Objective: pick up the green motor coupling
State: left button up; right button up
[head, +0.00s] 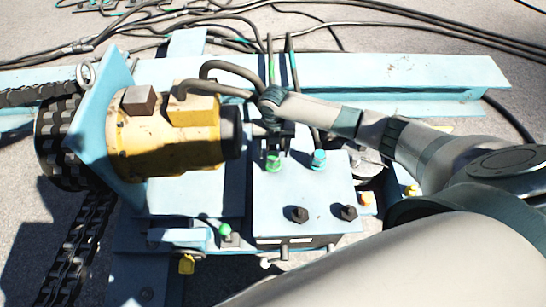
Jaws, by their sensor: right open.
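A green coupling (273,162) stands upright on top of the pale blue box (335,190), near its back left corner. My right gripper (273,148) comes in from the right and points down, just above and behind the green coupling. It is open. Its fingertips are dark and small, and I cannot tell whether they touch the coupling. My left gripper is not in view.
A teal fitting (319,158) stands on the box to the right, with two black knobs (299,214) at the front. A yellow motor (175,140) with a black end is close on the left. A smaller green fitting (225,229) sits lower left. Dark cables rise behind.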

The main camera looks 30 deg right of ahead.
aim_at(273, 154)
jog(key=shift+a+f, duration=0.1)
jog(key=shift+f, duration=1.65)
jog(key=c, duration=1.2)
